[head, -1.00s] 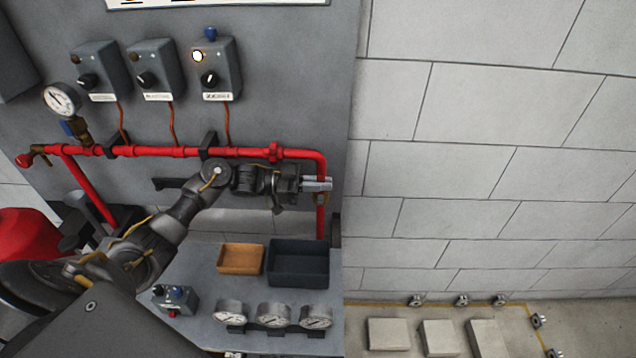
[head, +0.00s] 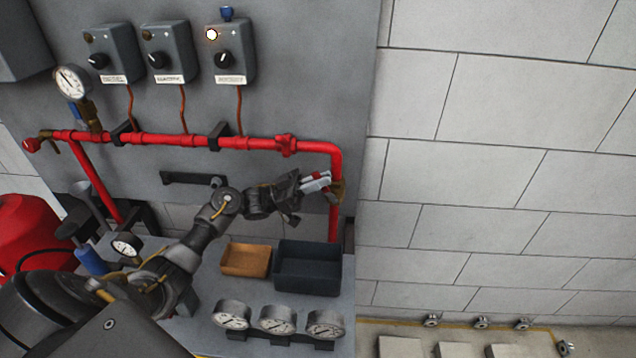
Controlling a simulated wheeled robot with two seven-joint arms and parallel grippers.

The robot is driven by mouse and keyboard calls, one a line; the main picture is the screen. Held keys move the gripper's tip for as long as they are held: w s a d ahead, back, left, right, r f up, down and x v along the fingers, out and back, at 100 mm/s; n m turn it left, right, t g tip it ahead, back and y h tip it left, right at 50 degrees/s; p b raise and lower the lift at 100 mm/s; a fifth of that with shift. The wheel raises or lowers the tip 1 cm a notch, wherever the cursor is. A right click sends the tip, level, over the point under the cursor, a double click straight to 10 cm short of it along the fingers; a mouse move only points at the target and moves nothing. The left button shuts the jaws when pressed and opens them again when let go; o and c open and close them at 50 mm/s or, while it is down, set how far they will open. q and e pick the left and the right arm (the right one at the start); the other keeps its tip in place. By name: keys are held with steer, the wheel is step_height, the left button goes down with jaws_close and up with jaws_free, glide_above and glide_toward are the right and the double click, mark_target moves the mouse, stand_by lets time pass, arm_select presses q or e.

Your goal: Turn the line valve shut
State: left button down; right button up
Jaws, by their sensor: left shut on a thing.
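The line valve is a brass body (head: 337,192) on the red vertical pipe at the right end of the pipe run. My left gripper (head: 324,184) reaches it from the left. Its pale fingers are shut on the valve's red handle, which shows only as a small piece between and beside them. The fingers hide most of the handle, so its exact angle is hard to tell. My right gripper is not in view.
The red pipe (head: 190,141) runs along the grey panel under several control boxes. Below my left gripper, an orange tray (head: 246,273) and a dark bin (head: 308,291) stand on the bench, with gauges (head: 278,320) in front. A black bracket (head: 192,178) sits behind my arm.

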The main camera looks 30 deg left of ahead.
arm_select(q)
steer(key=c, duration=1.5)
jaws_free()
steer(key=shift+r, duration=0.1)
steer(key=shift+c, duration=0.2)
steer(key=shift+a, duration=0.1)
steer(key=shift+a+f, duration=0.15)
steer(key=shift+f, duration=0.15)
steer(key=s+a+b, duration=0.4)
steer(key=s+a, duration=0.2)
steer(key=a, duration=0.7)
steer(key=shift+s+f, duration=0.15)
steer(key=shift+f, duration=0.3)
steer(key=shift+c, duration=0.3)
